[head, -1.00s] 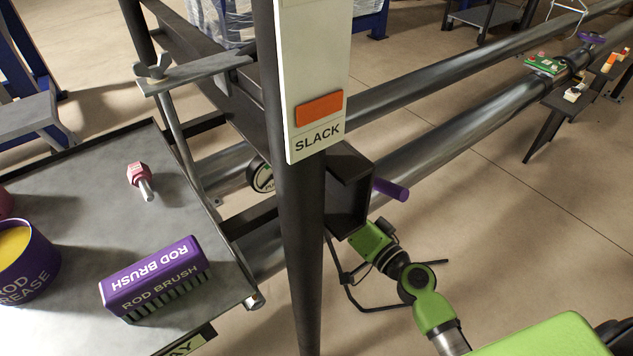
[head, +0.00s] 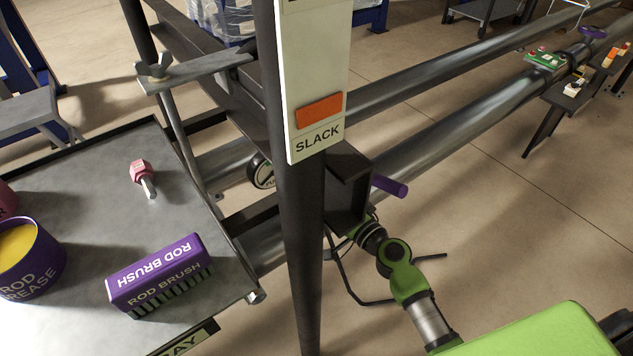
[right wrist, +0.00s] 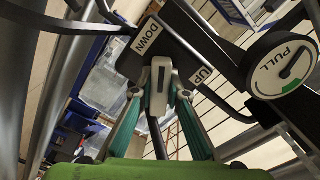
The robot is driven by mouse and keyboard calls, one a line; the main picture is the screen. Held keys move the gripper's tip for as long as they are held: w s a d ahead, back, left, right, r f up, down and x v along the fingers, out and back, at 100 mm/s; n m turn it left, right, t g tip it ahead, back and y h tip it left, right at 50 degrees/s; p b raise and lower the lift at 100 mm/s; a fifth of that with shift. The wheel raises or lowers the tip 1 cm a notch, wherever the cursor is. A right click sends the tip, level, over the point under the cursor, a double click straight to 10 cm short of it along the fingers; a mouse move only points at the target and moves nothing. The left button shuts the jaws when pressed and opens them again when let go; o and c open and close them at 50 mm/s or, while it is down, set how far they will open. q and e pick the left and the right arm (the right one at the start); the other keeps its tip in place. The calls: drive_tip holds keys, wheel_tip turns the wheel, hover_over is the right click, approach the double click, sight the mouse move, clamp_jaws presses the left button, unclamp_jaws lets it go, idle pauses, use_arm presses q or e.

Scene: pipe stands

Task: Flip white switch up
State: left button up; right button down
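The white switch (right wrist: 160,88) shows in the right wrist view, in front of a dark box (right wrist: 180,45) with a DOWN label (right wrist: 147,37) and an UP label (right wrist: 201,76). My right gripper (right wrist: 161,82) has its two teal fingers on either side of the switch, with the tips apart. Whether a finger touches it I cannot tell. In the head view my right arm reaches up to the dark box (head: 347,185); the fingers and switch are hidden behind it. My left gripper is not in view.
A dark post with a SLACK sign (head: 316,110) stands close in front. A PULL gauge (right wrist: 283,67) sits beside the box. A purple rod (head: 389,186) sticks out of the box. A tray table (head: 75,190) holds a rod brush (head: 158,272) and a grease tub (head: 28,262).

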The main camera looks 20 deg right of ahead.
drive_tip(key=shift+m, duration=0.5)
drive_tip(key=m, duration=0.2)
drive_tip(key=shift+r+m, duration=0.15)
drive_tip(key=shift+m, duration=1.15)
drive_tip(key=m+p, duration=0.1)
drive_tip(key=m, duration=0.1)
drive_tip(key=shift+r+m, duration=0.2)
drive_tip(key=shift+m, duration=0.7)
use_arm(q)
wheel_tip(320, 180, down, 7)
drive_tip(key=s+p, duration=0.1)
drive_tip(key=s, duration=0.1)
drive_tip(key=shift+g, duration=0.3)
use_arm(e)
drive_tip(key=shift+r+m, duration=0.1)
drive_tip(key=shift+m, duration=2.3)
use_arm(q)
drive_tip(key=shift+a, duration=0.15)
use_arm(e)
drive_tip(key=c, duration=2)
unclamp_jaws()
